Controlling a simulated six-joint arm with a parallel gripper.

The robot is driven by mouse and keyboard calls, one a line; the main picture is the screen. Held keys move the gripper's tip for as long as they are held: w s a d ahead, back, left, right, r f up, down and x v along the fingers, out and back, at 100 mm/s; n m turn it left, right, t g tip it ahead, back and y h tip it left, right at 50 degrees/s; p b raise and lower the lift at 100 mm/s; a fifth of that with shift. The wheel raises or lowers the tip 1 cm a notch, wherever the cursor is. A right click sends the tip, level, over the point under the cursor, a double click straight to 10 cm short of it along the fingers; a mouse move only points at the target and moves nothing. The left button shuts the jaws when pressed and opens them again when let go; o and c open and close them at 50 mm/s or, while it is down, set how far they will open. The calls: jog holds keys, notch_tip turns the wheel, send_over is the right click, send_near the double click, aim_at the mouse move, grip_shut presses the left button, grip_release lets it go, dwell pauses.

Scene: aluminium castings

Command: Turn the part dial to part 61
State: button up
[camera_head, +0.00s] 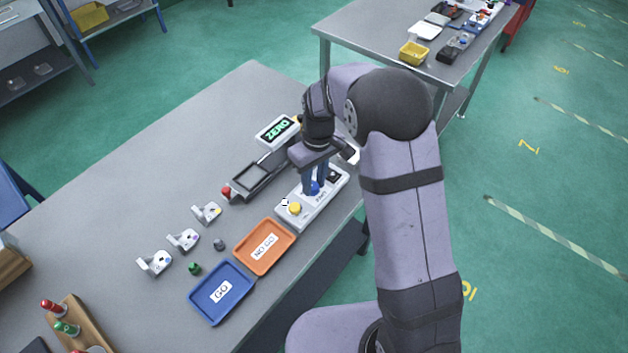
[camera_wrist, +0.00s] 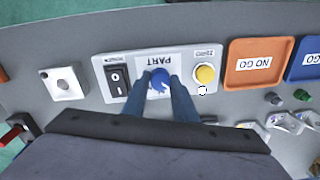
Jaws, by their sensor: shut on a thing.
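The part dial is a blue knob (camera_wrist: 160,79) on a pale control panel (camera_head: 309,214), beside the printed word PART in the wrist view. My gripper (camera_wrist: 168,90) points down at the panel with its two blue fingers on either side of the knob, shut on it. In the head view the gripper (camera_head: 315,183) covers part of the knob and of the panel. Which number the dial points to cannot be read. A yellow button (camera_wrist: 205,74) sits on one side of the dial and a black rocker switch (camera_wrist: 117,81) on the other.
An orange NO GO tray (camera_head: 249,263) and a blue GO tray (camera_head: 203,312) lie in front. Several castings (camera_head: 183,239) and small plugs lie left of the trays.

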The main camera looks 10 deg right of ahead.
aim_at(316, 185)
jog(key=shift+n, duration=0.3)
jog(key=o, duration=1)
jog(key=shift+o, duration=0.2)
jog(key=shift+w+d+r+b, duration=0.1)
jog(key=shift+r+b, duration=0.35)
jog(key=shift+r, duration=1.4)
jog(key=shift+w+d+r+b, duration=0.1)
jog(key=shift+r+b, duration=0.35)
jog(key=shift+r, duration=1.4)
jog(key=shift+s, duration=0.1)
jog(key=s+d+f+m, duration=0.1)
jog(key=s+d+m, duration=0.2)
jog(key=s, duration=0.7)
jog(key=s+d+f+m, duration=0.2)
jog(key=s+d+m, duration=0.2)
jog(key=s, duration=0.7)
jog(key=shift+s+d+f+h, duration=0.15)
jog(key=shift+s+d+h, duration=0.15)
jog(key=shift+d, duration=0.35)
